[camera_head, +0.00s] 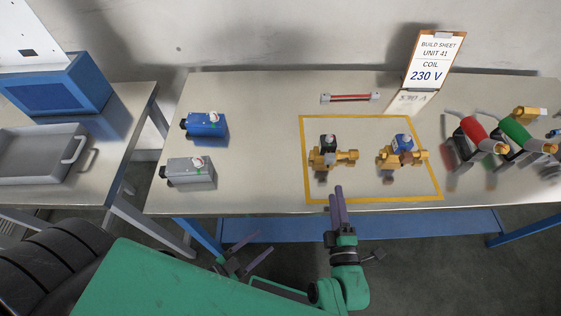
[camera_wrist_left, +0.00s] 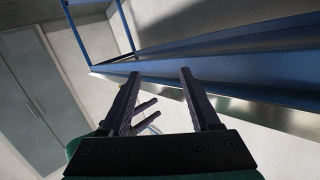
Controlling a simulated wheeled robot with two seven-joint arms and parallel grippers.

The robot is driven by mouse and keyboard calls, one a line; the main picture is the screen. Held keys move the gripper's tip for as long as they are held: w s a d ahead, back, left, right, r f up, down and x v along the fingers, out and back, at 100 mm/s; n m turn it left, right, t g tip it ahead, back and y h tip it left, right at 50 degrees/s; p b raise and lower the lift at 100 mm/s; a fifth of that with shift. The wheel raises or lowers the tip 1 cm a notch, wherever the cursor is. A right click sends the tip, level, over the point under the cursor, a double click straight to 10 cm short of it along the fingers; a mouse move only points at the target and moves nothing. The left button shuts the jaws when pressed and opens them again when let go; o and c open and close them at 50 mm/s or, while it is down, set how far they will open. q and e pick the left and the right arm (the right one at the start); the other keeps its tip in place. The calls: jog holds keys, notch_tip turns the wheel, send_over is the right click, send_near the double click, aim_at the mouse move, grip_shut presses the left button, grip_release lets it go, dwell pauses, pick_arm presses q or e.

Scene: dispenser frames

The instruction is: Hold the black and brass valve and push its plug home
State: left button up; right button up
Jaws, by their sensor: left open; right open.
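The black and brass valve (camera_head: 323,158) stands inside the yellow outline on the table in the head view. Its body is brass, with a black block on top and a small pale piece with a red mark on that; whether this is seated cannot be told. My right gripper (camera_head: 338,206) is open and empty, just below the valve in the picture, at the table's front edge. My left gripper (camera_head: 247,262) is open and empty, further left and in front of the table. Its two fingers also show apart in the left wrist view (camera_wrist_left: 162,92). No valve shows there.
A blue and brass valve (camera_head: 403,155) stands right of the black one. Blue (camera_head: 205,125) and grey (camera_head: 190,173) blocks lie at left. A red rod (camera_head: 350,97), a sign (camera_head: 429,62) and red (camera_head: 473,135) and green (camera_head: 514,133) tools are around. The table between the blocks and outline is clear.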

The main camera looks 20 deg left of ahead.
pick_arm(q)
notch_tip(320, 180, up, 8)
jog(key=s+d+t+h, duration=0.1)
jog(key=s+d+t, duration=0.1)
jog(key=w+r, duration=0.1)
jog(key=w, duration=0.2)
jog(key=w+d+r+h, duration=0.1)
jog(key=w+r, duration=0.1)
jog(key=w, duration=0.2)
jog(key=w+d+r+h, duration=0.1)
jog(key=w+r, duration=0.1)
jog(key=w, duration=0.1)
jog(key=shift+w+d+r+g, duration=0.15)
jog(key=shift+w+r+g, duration=0.05)
jog(key=shift+w+g, duration=0.2)
pick_arm(e)
jog(key=shift+s, duration=0.1)
pick_arm(q)
jog(key=w+d+r+g+h, duration=0.2)
jog(key=w+d+r, duration=0.1)
jog(key=w+r, duration=0.25)
jog(key=y, duration=0.2)
send_near(327, 138)
jog(key=shift+t, duration=0.4)
jog(key=x, duration=0.9)
jog(key=shift+s+f, duration=0.1)
jog(key=shift+f, duration=0.2)
grip_shut()
